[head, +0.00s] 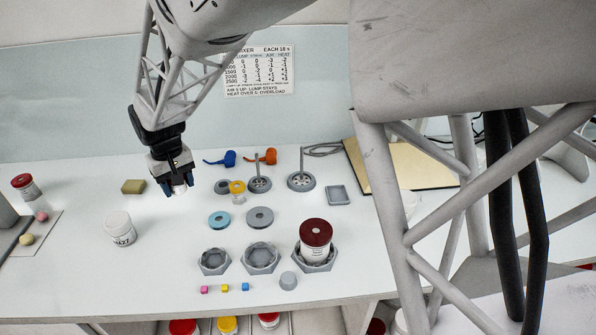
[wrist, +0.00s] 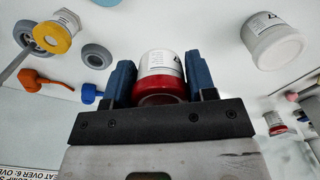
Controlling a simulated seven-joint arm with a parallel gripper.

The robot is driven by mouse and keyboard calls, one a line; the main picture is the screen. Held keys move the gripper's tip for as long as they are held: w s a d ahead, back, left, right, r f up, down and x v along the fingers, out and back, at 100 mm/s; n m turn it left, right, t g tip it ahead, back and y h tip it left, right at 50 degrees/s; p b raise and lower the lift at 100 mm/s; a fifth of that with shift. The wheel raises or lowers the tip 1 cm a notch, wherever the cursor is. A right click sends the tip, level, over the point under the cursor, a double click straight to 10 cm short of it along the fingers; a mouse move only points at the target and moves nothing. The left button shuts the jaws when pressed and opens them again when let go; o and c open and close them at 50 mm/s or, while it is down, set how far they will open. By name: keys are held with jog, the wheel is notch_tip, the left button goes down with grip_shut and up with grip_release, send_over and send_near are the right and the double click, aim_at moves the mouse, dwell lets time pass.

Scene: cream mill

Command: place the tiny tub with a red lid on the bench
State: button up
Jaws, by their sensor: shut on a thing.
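The tiny tub with a red lid (wrist: 160,75) is between the two blue fingers of my gripper (wrist: 160,85) in the wrist view. Its red lid faces the palm and its white labelled body points away. In the head view my gripper (head: 177,188) points down over the back left of the bench (head: 165,275), shut on the tub, which is mostly hidden there. I cannot tell whether the tub's base touches the bench.
A yellow-lidded tub (head: 237,190), blue ring (head: 219,220) and grey wheels are to the right. A dark-red-lidded jar (head: 316,235) sits in a hexagonal tray. Bench between white tub and rings is clear.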

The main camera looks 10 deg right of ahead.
jog(key=w+d+m, duration=0.1)
jog(key=d+m, duration=0.4)
jog(key=d, duration=1.2)
jog(key=m, duration=0.4)
send_over(307, 217)
jog(key=shift+d+f, duration=0.1)
jog(key=shift+f, duration=0.15)
jog(key=shift+w+f, duration=0.1)
jog(key=shift+f, duration=3.05)
jog(key=shift+f, duration=0.1)
jog(key=shift+f, duration=1.8)
jog(key=shift+f, duration=0.1)
jog(key=o, duration=0.9)
